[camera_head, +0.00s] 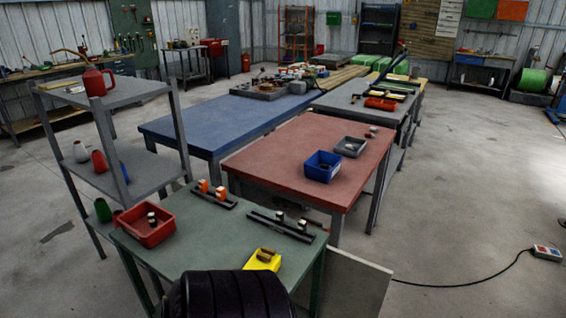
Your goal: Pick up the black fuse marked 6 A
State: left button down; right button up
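No marking that reads 6 A can be made out at this size. On the green table, a dark rail (283,229) carries two small black pieces with pale tops, a left one (279,216) and a right one (302,225). Another small black piece with a pale top (152,218) is in the red bin (149,236). I cannot tell which of these, if any, is the named fuse. A second dark rail (214,197) holds two orange and white pieces (203,186). Neither of my grippers is in view.
A yellow tray (262,260) holding brownish pieces lies at the green table's front. A large black ribbed object (228,294) covers its front edge. A grey shelf (148,168) stands left; a red table (315,160) stands behind, with a blue bin (322,167). Floor at right is mostly clear, with a cable.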

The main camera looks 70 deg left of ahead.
aim_at(302, 225)
jog(key=i+u, duration=0.15)
jog(key=u, duration=0.3)
jog(key=i+u, duration=0.15)
jog(key=u, duration=0.35)
jog(key=i+u, duration=0.15)
jog(key=u, duration=0.3)
jog(key=i+l+u, duration=0.1)
jog(key=u, duration=0.4)
jog(key=l, duration=0.1)
